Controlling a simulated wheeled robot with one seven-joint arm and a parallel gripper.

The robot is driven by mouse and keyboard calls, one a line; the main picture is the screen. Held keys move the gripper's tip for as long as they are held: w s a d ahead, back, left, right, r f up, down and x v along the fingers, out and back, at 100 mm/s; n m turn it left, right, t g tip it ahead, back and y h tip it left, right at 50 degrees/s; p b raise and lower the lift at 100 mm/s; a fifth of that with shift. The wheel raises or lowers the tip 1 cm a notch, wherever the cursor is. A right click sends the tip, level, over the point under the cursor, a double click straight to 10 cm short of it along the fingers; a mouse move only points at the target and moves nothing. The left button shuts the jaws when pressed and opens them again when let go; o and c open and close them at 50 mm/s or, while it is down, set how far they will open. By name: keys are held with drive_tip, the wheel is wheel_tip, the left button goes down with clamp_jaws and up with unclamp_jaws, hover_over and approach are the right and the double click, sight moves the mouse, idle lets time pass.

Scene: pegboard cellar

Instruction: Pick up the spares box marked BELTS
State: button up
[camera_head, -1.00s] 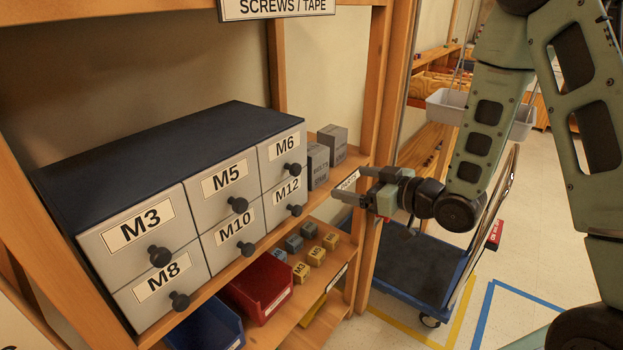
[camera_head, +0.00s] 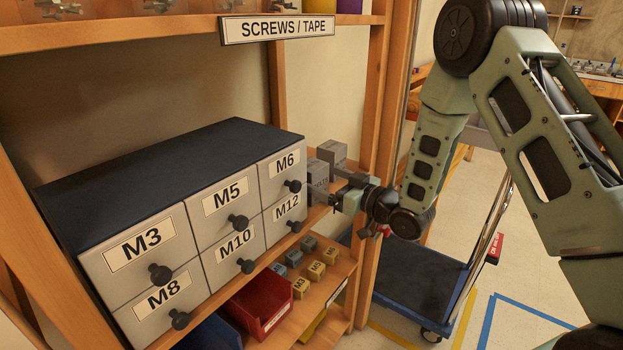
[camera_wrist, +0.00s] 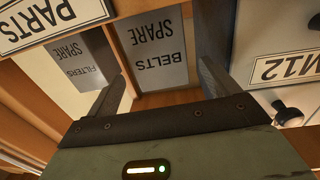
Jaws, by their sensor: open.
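The spares box marked BELTS (camera_wrist: 157,50) is grey and shows upside down in the wrist view, its label facing me. In the head view the BELTS box (camera_head: 318,172) stands on the shelf beside the drawer cabinet, partly behind my gripper. My gripper (camera_head: 337,187) is open and empty in front of it. In the wrist view the two fingers of my gripper (camera_wrist: 160,76) point at the box, one toward each side edge. Whether the tips reach past its front face I cannot tell.
A similar box marked FILTERS (camera_wrist: 80,60) stands beside BELTS, close to one finger. The grey drawer cabinet (camera_head: 150,170) with its M12 drawer (camera_wrist: 285,68) is on the other side. A PARTS sign (camera_wrist: 52,22) is on the shelf edge. A wooden post (camera_head: 378,100) stands right.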

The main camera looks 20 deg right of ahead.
sight(321, 177)
drive_tip(key=x, duration=0.1)
drive_tip(key=p+x, duration=0.1)
drive_tip(key=x, duration=0.2)
drive_tip(key=shift+w+a+r+p, duration=0.3)
drive_tip(key=shift+w+a+f, duration=0.1)
drive_tip(key=shift+w+a, duration=0.1)
drive_tip(key=shift+w, duration=0.2)
drive_tip(key=c, duration=1.1)
